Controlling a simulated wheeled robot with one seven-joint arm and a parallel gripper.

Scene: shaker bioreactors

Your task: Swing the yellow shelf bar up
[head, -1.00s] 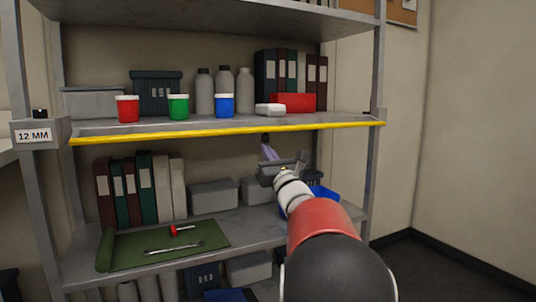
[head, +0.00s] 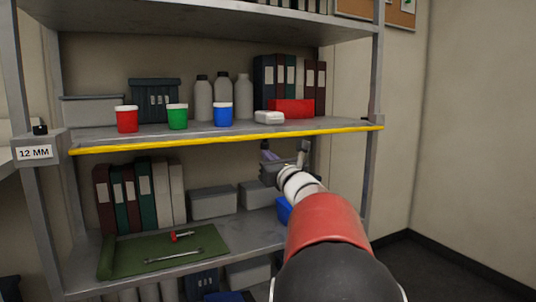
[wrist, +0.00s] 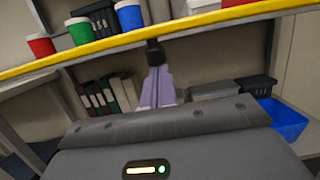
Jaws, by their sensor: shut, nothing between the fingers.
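The yellow shelf bar (head: 200,143) runs along the front edge of the middle shelf, nearly level, below the cups. It also crosses the upper part of the wrist view (wrist: 100,46). My gripper (head: 265,146) is just under the bar, right of its middle in the head view. Its lavender fingers with dark tips (wrist: 154,48) are shut and empty. In the wrist view the tips overlap the bar's lower edge. I cannot tell whether they touch it.
Red (head: 127,120), green (head: 177,117) and blue (head: 223,115) cups stand behind the bar, with a white box (head: 269,117) and a red box (head: 292,109). Below are binders, grey bins and a blue bin (wrist: 283,118). A green mat (head: 205,246) holds tools.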

